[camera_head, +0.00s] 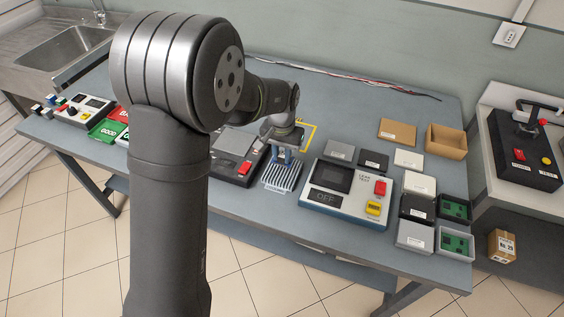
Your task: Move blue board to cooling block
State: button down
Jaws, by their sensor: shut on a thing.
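My gripper (285,157) is at the middle of the table, pointing down, with my arm reaching over from the left. It is shut on a small blue piece that I take for the blue board; its outline is mostly hidden by the fingers. The pale finned block (279,180), which looks like the cooling block, lies directly below the gripper. I cannot tell whether the board touches the fins.
A black device (240,142) stands left of the finned block, and a tester (344,189) with a screen, marked OFF, stands right. Several small boxes and green boards in trays (456,243) fill the right end. An open cardboard box (446,141) is at the back right.

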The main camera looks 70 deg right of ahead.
aim_at(282, 163)
jog(key=shift+f, duration=1.85)
jog(key=shift+f, duration=0.1)
jog(key=c, duration=1.3)
grip_release()
jog(key=shift+o, duration=0.2)
notch_tip(282, 163, up, 12)
jog(key=shift+r, duration=0.1)
jog(key=shift+f, duration=4.15)
